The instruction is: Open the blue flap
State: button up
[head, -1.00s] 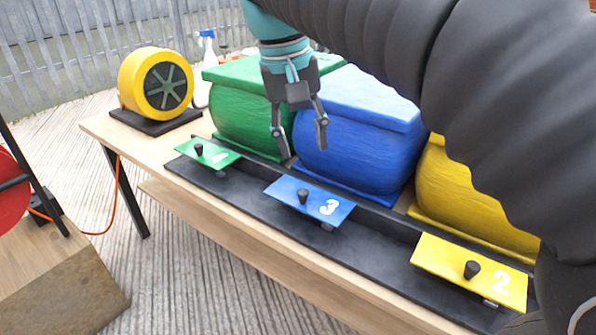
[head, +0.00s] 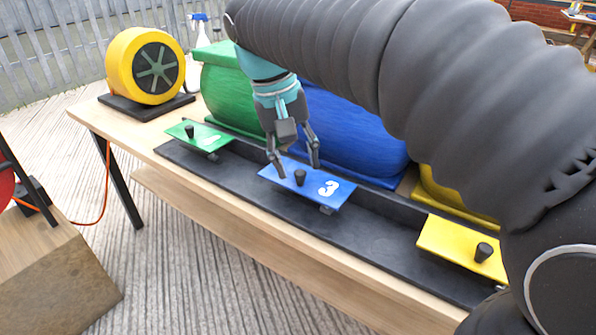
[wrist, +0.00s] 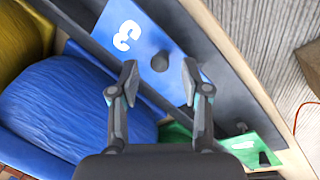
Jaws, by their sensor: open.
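The blue flap (head: 318,193) is a flat plate marked 3 with a dark knob (head: 300,177) standing on it. It lies on the black tray (head: 235,190) between the green and yellow flaps. My gripper (head: 297,172) is open and points down at the flap, its fingertips close to the knob's far side. In the wrist view the blue flap (wrist: 140,35) shows beyond my open fingers (wrist: 158,75), and the knob (wrist: 160,62) lies between the fingertip lines, a little past them. I cannot tell whether a finger touches the flap.
A green flap (head: 206,137) lies left and a yellow flap (head: 455,246) right, each with a knob. Green (head: 230,95) and blue (head: 350,135) bulging blocks stand behind the tray. A yellow blower (head: 140,60) stands at the table's left end.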

jog(key=shift+x, duration=1.2)
grip_shut()
